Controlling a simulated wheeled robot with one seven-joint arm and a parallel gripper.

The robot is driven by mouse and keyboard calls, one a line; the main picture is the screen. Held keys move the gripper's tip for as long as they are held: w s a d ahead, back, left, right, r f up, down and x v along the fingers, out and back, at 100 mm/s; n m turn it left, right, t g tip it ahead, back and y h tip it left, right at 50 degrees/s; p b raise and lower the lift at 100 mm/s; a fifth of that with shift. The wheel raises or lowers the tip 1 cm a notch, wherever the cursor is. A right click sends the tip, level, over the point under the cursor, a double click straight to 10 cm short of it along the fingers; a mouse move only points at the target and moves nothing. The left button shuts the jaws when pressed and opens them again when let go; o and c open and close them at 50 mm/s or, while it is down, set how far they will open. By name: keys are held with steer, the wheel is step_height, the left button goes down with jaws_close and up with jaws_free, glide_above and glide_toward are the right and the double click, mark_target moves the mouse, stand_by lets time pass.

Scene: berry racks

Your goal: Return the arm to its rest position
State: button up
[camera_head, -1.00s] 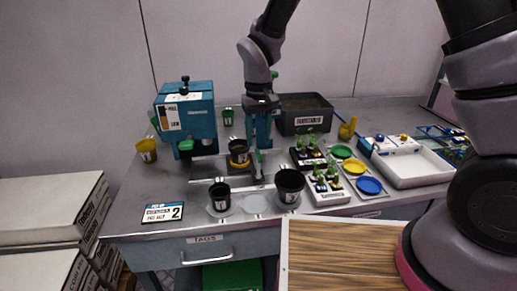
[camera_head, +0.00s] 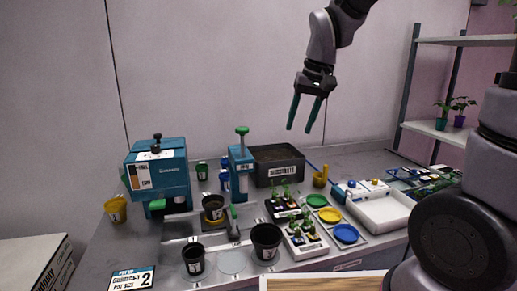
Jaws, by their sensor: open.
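My gripper (camera_head: 302,114) hangs in the air at the upper middle of the head view, its two green-tipped fingers spread apart with nothing between them. It is well above the bench, in front of the wall, and touches nothing. The arm (camera_head: 325,42) comes in from the top, bent at a joint above the gripper.
The bench holds a teal machine (camera_head: 158,174), a teal press (camera_head: 242,172), a substrate bin (camera_head: 276,165), several black pots (camera_head: 266,241), seedling trays (camera_head: 304,243), coloured dishes (camera_head: 345,234) and a white tray (camera_head: 382,213). A shelf (camera_head: 440,132) with plants stands right. Air around the gripper is clear.

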steer(key=s+d+r+m+t, duration=0.2)
steer(key=s+d+r, duration=0.2)
steer(key=d, duration=0.3)
steer(key=s+d+r+m+t, duration=0.2)
steer(key=s+d+r, duration=0.2)
steer(key=s+d, duration=0.3)
steer(key=shift+s+d+r+m, duration=0.15)
steer(key=shift+r+m, duration=0.15)
steer(key=shift+r, duration=0.1)
